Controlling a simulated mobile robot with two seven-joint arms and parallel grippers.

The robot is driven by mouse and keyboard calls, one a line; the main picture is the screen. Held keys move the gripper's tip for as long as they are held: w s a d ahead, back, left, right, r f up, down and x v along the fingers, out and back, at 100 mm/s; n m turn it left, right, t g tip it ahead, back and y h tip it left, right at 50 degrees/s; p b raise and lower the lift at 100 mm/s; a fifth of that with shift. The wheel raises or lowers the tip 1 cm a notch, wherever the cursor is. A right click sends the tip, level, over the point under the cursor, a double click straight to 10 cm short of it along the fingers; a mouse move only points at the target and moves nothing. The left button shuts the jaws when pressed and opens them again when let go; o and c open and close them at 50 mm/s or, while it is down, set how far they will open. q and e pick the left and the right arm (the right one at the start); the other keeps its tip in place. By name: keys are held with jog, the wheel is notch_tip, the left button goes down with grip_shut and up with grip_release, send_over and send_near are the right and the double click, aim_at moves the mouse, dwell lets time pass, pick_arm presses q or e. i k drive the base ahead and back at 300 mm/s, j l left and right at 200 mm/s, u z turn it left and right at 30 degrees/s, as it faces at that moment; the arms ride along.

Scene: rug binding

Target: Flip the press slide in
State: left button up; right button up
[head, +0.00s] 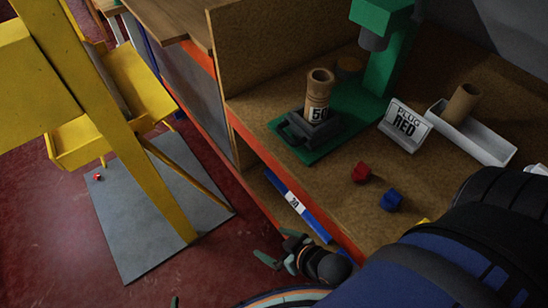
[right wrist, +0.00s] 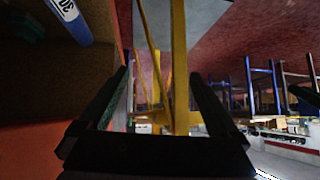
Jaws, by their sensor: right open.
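The green press (head: 380,75) stands on the wooden bench. Its dark slide (head: 313,130), with a loop handle at the front left, sits on the green base, out in front of the press head. A brown tube (head: 318,90) marked 50 stands upright on the slide. My right gripper (head: 279,248) is open and empty, low in front of the bench's orange edge and apart from the slide. Its two fingers also show in the right wrist view (right wrist: 158,78), with nothing between them. A small green tip (head: 174,302) at the bottom edge may belong to my left gripper.
A sign reading PLUG RED (head: 405,125), a grey tray (head: 475,136) with a brown tube, and red (head: 361,173) and blue (head: 391,200) pieces are on the bench. A blue bar (head: 297,204) marked 30 is below the bench top. A yellow frame (head: 150,190) stands at left.

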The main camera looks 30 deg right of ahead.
aim_at(313, 138)
jog(key=i+j, duration=0.1)
jog(key=i+j+z, duration=0.1)
jog(key=j, duration=0.3)
jog(key=j+z, duration=0.15)
jog(key=j, duration=0.25)
jog(key=i+j+z, duration=0.1)
jog(key=z, duration=1.45)
